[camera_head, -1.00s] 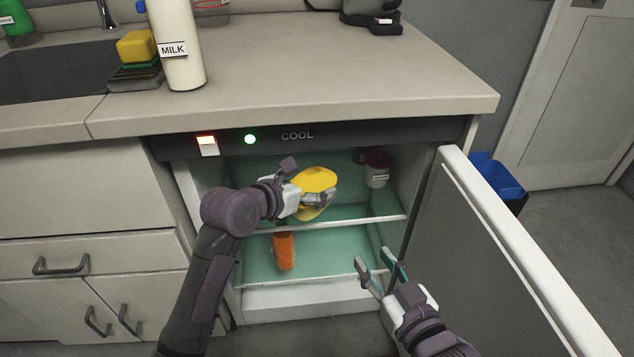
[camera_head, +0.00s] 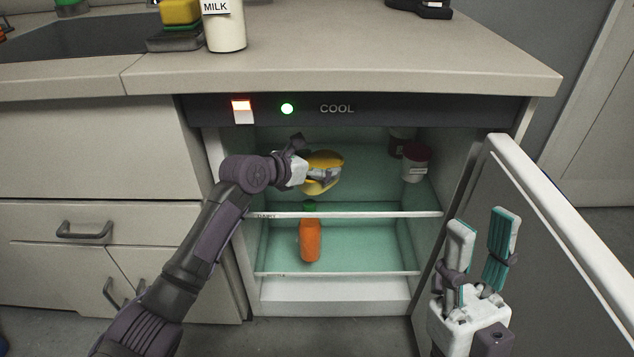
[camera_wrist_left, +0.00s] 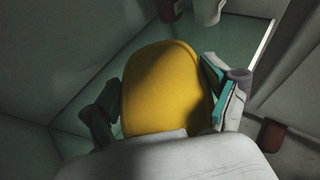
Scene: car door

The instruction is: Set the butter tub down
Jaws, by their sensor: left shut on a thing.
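The yellow butter tub (camera_head: 322,160) is inside the open fridge, above the upper glass shelf. My left gripper (camera_head: 326,174) is shut on it, and its fingers cover part of the tub. In the left wrist view the tub (camera_wrist_left: 165,85) sits between the two fingers of the left gripper (camera_wrist_left: 160,105). From these views I cannot tell whether the tub touches the shelf. My right gripper (camera_head: 482,245) is open and empty, outside the fridge in front of the open door.
The upper shelf (camera_head: 380,213) holds jars (camera_head: 415,163) at the back right. An orange bottle (camera_head: 310,241) stands on the lower shelf. The fridge door (camera_head: 560,240) is open to the right. A milk bottle (camera_head: 226,30) stands on the counter (camera_head: 380,65). The upper shelf's middle is clear.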

